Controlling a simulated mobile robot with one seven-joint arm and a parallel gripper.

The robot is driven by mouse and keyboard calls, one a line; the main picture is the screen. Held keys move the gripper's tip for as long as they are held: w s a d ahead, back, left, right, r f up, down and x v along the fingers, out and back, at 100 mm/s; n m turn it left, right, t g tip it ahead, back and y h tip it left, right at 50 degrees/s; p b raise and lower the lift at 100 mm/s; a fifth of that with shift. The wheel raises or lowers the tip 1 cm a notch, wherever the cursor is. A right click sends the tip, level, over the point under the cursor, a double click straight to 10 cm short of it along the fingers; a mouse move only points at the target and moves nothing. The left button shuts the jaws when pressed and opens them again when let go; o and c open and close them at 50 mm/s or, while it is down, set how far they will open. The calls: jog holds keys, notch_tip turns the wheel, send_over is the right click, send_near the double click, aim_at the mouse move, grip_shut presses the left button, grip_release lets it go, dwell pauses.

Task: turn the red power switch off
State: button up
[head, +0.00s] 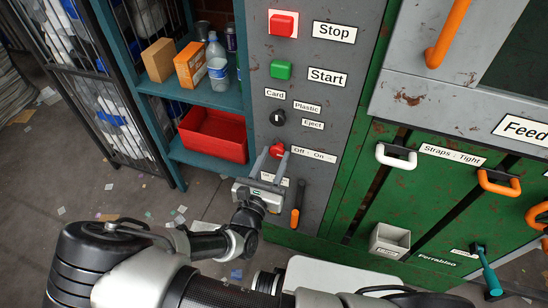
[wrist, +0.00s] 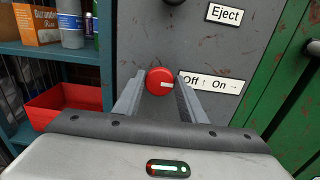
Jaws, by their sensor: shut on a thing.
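The red power switch (head: 278,149) is a round red knob on the grey control panel, left of the "Off ↑ On →" label (head: 314,155). In the wrist view the knob (wrist: 157,80) shows a white mark on its right side, pointing right, the On direction on the label (wrist: 208,84). My gripper (head: 274,157) reaches up to the panel with one finger on each side of the knob. It is shut on the knob. The fingers hide part of the knob's sides.
Above are a red Stop button (head: 283,24), a green Start button (head: 281,69) and a black selector knob (head: 278,118). An orange-handled lever (head: 296,205) hangs below right. A blue shelf with a red bin (head: 214,135) stands left of the panel; green machine doors stand right.

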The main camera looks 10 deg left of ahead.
jog(key=shift+c, duration=1.3)
jog(key=shift+p, duration=0.3)
jog(key=n+p, duration=0.2)
jog(key=n, duration=0.1)
jog(key=shift+r, duration=0.15)
jog(key=n+p, duration=0.2)
jog(key=n, duration=0.3)
jog(key=shift+a+n, duration=0.15)
jog(key=shift+n, duration=0.15)
jog(key=n, duration=0.1)
jog(key=n+p, duration=0.1)
jog(key=n, duration=0.2)
jog(key=shift+f, duration=0.25)
jog(key=n, duration=0.5)
jog(key=shift+f+p, duration=0.1)
jog(key=shift+p, duration=0.25)
jog(key=shift+n, duration=0.3)
